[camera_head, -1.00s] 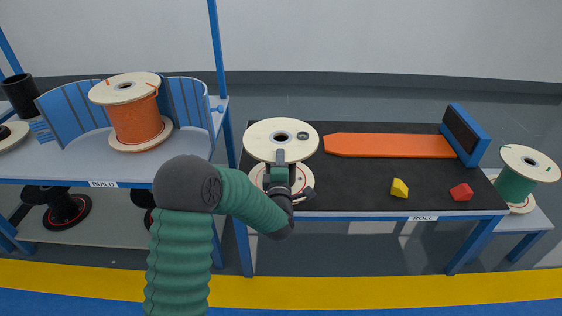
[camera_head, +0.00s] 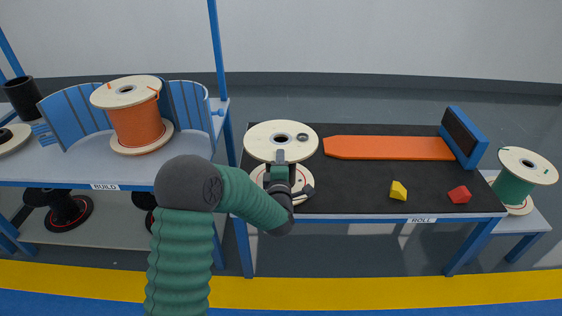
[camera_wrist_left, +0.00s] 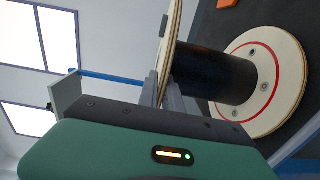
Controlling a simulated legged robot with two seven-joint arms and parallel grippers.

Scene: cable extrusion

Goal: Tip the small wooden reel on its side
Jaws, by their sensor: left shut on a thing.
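The small wooden reel (camera_head: 260,140) stands upright at the left end of the dark-topped table marked ROLL. It has pale round flanges and no cable on it. In the left wrist view its black core (camera_wrist_left: 218,76) and red-ringed lower flange (camera_wrist_left: 265,85) show. My left gripper (camera_head: 280,157) is at the near side of the reel. In the left wrist view its fingers (camera_wrist_left: 167,90) are shut on the rim of the upper flange. My wrist hides part of the lower flange in the head view. My right gripper is not in view.
An orange strip (camera_head: 390,148) runs to a blue-framed stop (camera_head: 464,137) on the table. A yellow block (camera_head: 398,190) and a red block (camera_head: 460,194) lie near its front. An orange-wound reel (camera_head: 137,125) stands on the BUILD shelf, left. A green-wound reel (camera_head: 513,186) stands right.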

